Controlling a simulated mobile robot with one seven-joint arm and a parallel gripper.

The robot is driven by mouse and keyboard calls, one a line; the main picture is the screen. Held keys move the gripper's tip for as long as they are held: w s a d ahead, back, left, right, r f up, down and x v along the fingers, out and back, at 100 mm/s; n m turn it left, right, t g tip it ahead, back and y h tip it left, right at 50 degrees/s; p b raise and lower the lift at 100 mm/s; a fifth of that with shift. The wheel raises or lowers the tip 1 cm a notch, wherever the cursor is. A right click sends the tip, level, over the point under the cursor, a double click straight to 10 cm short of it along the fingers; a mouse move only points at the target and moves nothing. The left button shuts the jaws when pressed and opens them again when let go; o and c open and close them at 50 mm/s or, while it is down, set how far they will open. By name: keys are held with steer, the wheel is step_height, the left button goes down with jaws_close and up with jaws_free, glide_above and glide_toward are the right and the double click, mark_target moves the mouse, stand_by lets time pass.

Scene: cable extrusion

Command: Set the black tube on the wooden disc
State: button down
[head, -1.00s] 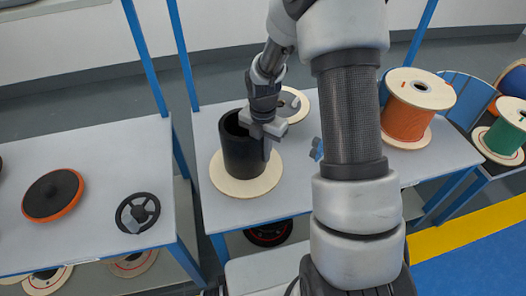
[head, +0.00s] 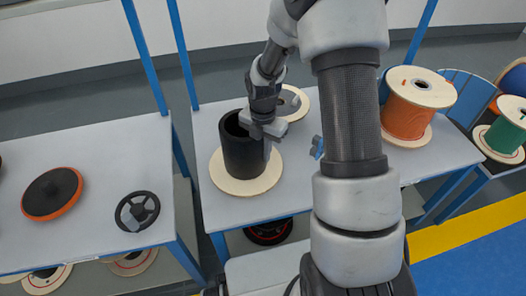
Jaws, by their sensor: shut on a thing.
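The black tube (head: 241,153) stands upright over the wooden disc (head: 244,187), which lies flat on the grey table. The tube's lower end appears to meet the disc near its middle; I cannot tell for certain whether they touch. My gripper (head: 265,137) is at the tube's right side, near its top rim, shut on the tube wall. One finger shows outside the wall; the gripper body hides part of the rim.
Behind my gripper lies another pale disc with a grey hub (head: 290,103). The left table holds a black handwheel (head: 137,212) and an orange-edged black disc (head: 52,194).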

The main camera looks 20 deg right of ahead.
mark_target(244, 145)
steer(key=shift+f, duration=0.15)
steer(key=c, duration=2)
jaws_free()
steer(key=shift+c, duration=0.2)
step_height(244, 145, up, 11)
steer(key=p, duration=0.9)
